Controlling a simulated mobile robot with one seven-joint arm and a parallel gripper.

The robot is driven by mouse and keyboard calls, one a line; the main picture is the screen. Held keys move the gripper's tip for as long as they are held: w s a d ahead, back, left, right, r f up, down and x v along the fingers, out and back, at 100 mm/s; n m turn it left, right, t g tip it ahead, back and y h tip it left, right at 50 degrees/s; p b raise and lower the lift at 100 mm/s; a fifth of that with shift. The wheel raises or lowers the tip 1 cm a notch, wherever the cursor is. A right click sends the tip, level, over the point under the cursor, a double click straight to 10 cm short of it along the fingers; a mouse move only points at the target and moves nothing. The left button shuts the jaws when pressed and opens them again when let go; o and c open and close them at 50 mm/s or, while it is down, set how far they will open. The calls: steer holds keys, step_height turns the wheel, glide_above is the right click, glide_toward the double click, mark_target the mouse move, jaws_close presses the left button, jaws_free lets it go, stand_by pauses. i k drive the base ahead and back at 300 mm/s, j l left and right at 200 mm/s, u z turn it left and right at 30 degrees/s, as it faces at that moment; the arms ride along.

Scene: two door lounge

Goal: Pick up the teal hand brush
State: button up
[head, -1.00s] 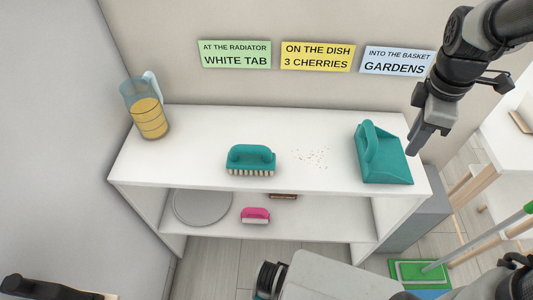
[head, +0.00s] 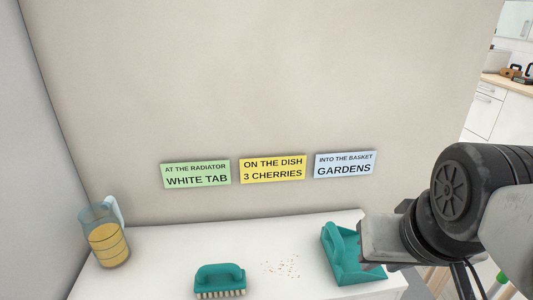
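The teal hand brush (head: 219,279) stands bristles down on the white shelf top, near the bottom edge of the head view. Its arched handle is on top and its pale bristles point down. My arm comes in from the right side of the head view, with its wrist in front of the wall and the shelf's right end. My gripper's grey end (head: 387,238) is only partly seen, to the right of the brush and apart from it. Its fingertips cannot be made out.
A teal dustpan (head: 347,262) lies on the right of the white shelf top (head: 160,262), with crumbs (head: 281,267) between it and the brush. A pitcher of yellow liquid (head: 107,245) stands at the left. Three signs (head: 272,168) hang on the wall behind.

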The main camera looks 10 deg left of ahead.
mark_target(225, 278)
steer(key=j+u, duration=0.2)
steer(key=u, duration=0.25)
steer(key=j+u, duration=0.25)
steer(key=u, duration=0.25)
steer(key=k+j, duration=0.05)
